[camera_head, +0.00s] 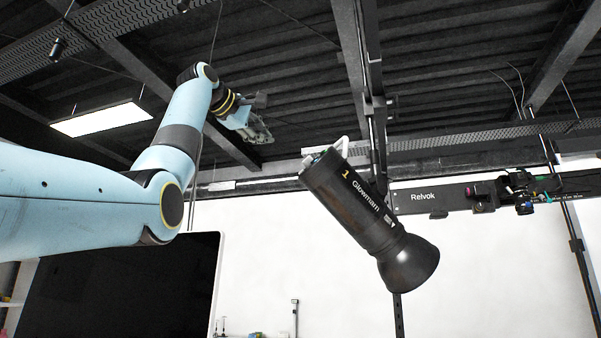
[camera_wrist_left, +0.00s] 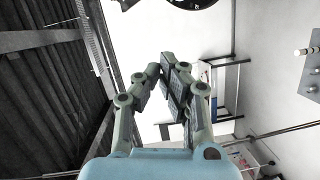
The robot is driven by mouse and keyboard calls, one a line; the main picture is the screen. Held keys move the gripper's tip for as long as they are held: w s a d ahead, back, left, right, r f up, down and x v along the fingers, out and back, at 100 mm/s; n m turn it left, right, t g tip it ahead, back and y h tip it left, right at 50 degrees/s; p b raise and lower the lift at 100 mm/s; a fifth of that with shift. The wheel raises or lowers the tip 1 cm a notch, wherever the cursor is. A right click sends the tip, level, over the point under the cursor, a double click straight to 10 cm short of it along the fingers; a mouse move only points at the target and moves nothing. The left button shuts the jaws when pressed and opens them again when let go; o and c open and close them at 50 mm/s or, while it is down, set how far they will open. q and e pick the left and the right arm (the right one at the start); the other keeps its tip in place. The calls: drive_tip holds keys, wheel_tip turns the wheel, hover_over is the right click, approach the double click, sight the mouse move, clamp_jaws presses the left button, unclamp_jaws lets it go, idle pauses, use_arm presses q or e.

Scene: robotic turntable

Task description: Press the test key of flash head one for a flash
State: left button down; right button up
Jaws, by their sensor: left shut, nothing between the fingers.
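Flash head one (camera_head: 345,198) is a black cylinder marked "1 Glowmarn" with a flared reflector. It hangs tilted in the middle of the head view, its reflector pointing down and to the right. Its upper rear end (camera_head: 319,156) shows small coloured details; I cannot make out the test key among them. My left gripper (camera_head: 264,136) is up and to the left of that rear end, apart from it. In the left wrist view my left gripper (camera_wrist_left: 163,72) has its fingertips together with nothing between them. My right gripper is in neither view.
A vertical black support (camera_head: 374,110) stands behind the flash head. A dark bar marked "Relvok" (camera_head: 423,197) carries small fittings (camera_head: 515,188) at right. A large black panel (camera_head: 120,285) is at lower left, and a lit ceiling lamp (camera_head: 103,119) hangs above my arm.

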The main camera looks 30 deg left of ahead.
sight(301, 172)
use_arm(q)
drive_tip(key=w+d+f, duration=0.3)
drive_tip(key=w+f, duration=0.2)
drive_tip(key=f, duration=0.1)
drive_tip(key=shift+w+d, duration=0.2)
drive_tip(key=shift+d, duration=0.2)
idle(1.1)
drive_tip(key=shift+d+f, duration=0.1)
idle(0.4)
drive_tip(key=shift+w+d+f, duration=0.1)
drive_tip(key=shift+w+f, duration=0.05)
drive_tip(key=shift+w, duration=0.1)
